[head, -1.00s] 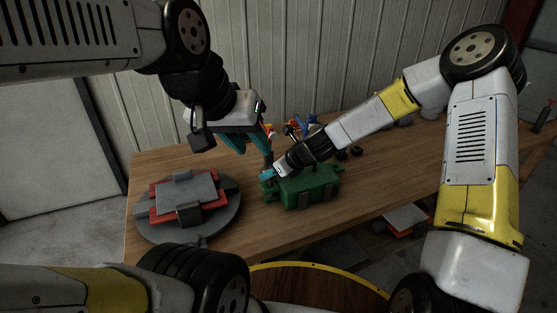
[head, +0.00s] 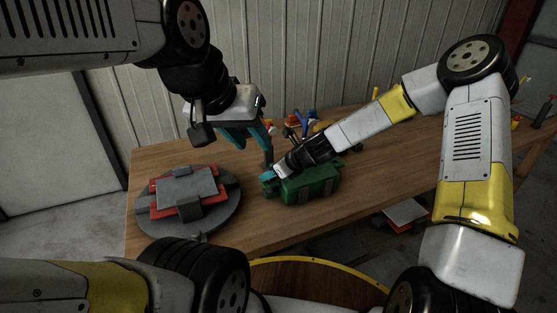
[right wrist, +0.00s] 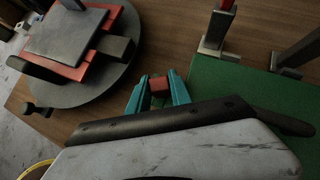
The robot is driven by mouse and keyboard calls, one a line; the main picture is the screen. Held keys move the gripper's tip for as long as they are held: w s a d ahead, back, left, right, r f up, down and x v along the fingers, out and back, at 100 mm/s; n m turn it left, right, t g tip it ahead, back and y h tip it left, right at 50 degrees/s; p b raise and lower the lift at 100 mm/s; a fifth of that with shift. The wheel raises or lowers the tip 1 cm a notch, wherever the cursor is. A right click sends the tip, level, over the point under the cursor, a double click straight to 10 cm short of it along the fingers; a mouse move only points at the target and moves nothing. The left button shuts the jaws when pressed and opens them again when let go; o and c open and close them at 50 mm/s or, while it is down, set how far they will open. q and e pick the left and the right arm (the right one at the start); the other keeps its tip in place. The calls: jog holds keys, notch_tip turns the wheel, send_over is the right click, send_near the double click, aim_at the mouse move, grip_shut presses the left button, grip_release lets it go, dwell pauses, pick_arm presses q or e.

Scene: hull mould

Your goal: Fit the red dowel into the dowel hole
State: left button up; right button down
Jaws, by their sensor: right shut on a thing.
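My right gripper (right wrist: 157,92) has teal fingers shut on a small red piece, apparently the red dowel (right wrist: 158,83), of which only a short part shows. In the head view my right gripper (head: 268,177) is low at the left end of the green box (head: 318,186); the dowel is hidden there. My left gripper (head: 247,138) hangs empty above the table, its teal fingers apart, up and left of the right one. The mould, with grey and red plates (head: 186,189), sits on a round grey turntable (head: 150,222) at the left. I cannot make out the dowel hole.
The green box also fills the right of the right wrist view (right wrist: 225,105), with upright grey posts (right wrist: 217,35) beside it, one with red on top. Coloured tools (head: 305,122) stand behind the box. Bare wooden table (head: 252,215) lies between turntable and box.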

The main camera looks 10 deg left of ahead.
jog(key=c, duration=1.1)
grip_release()
jog(key=shift+f, duration=0.1)
jog(key=shift+d, duration=0.15)
jog(key=v, duration=0.7)
jog(key=shift+r, duration=0.35)
jog(key=shift+s+d, duration=0.1)
jog(key=shift+d, duration=0.05)
jog(key=s+d+r+n+t+h, duration=0.2)
jog(key=s+d+r+n+h, duration=0.3)
jog(key=s+d+r+n, duration=1.6)
jog(key=d+r+n, duration=0.1)
jog(key=d+n, duration=0.1)
jog(key=d, duration=0.2)
jog(key=shift+s+d+r+n+h, duration=0.2)
jog(key=shift+s+d+n+h, duration=0.15)
jog(key=shift+s+n+h, duration=0.05)
